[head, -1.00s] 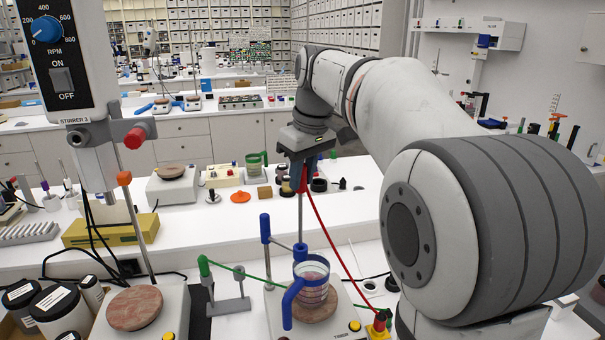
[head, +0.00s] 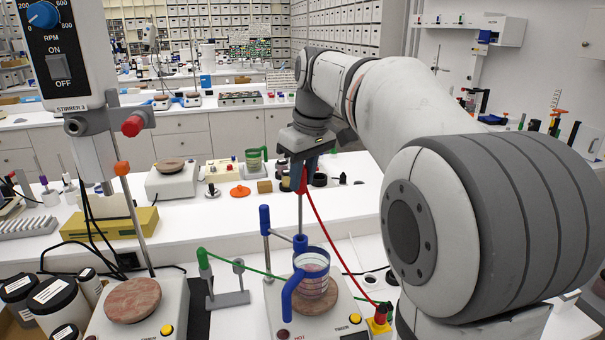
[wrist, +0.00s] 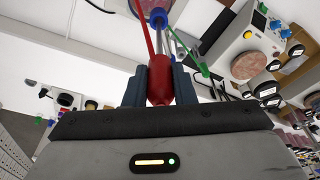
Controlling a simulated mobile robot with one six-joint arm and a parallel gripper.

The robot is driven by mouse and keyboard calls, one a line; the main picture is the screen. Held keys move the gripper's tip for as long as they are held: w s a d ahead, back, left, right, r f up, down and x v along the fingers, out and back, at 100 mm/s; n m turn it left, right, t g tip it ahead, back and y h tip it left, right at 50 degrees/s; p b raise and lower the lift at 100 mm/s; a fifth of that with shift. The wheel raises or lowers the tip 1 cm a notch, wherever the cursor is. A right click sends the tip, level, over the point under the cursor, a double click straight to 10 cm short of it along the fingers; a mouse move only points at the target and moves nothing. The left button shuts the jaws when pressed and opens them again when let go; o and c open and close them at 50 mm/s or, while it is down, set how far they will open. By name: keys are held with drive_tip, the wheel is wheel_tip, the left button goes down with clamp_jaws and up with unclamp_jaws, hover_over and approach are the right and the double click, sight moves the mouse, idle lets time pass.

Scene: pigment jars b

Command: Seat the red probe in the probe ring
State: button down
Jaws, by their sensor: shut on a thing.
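My gripper (head: 303,168) is shut on the red handle of the red probe (head: 302,180); the handle shows between the fingers in the wrist view (wrist: 159,78). The probe hangs upright, its metal rod pointing down. The rod's lower part meets the blue probe ring (head: 300,243) in the head view, and the ring also shows in the wrist view (wrist: 158,17). I cannot tell how far the rod passes through the ring, as the tip is hidden. A red cord runs from the handle down to a yellow-based plug (head: 379,318). A glass beaker with a blue handle (head: 312,272) stands below on a hotplate.
A blue-topped post (head: 265,220) stands just left of the ring. A green rod (head: 245,268) rests across a grey stand (head: 228,298) to the left. Another hotplate (head: 133,300) and dark jars (head: 58,303) stand further left, by the tall stirrer (head: 60,50).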

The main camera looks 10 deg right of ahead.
sight(301, 226)
drive_tip(key=shift+f+b, duration=4.05)
drive_tip(key=shift+f, duration=1.5)
drive_tip(key=c, duration=1.1)
unclamp_jaws()
drive_tip(key=shift+s+d+r, duration=0.1)
drive_tip(key=shift+s+r, duration=0.1)
drive_tip(key=shift+r, duration=1.1)
drive_tip(key=shift+s+d+r, duration=0.15)
drive_tip(key=shift+s+r, duration=0.1)
drive_tip(key=shift+r, duration=1.05)
drive_tip(key=shift+s+d+r, duration=0.1)
drive_tip(key=shift+s+r, duration=0.1)
drive_tip(key=shift+r, duration=1.1)
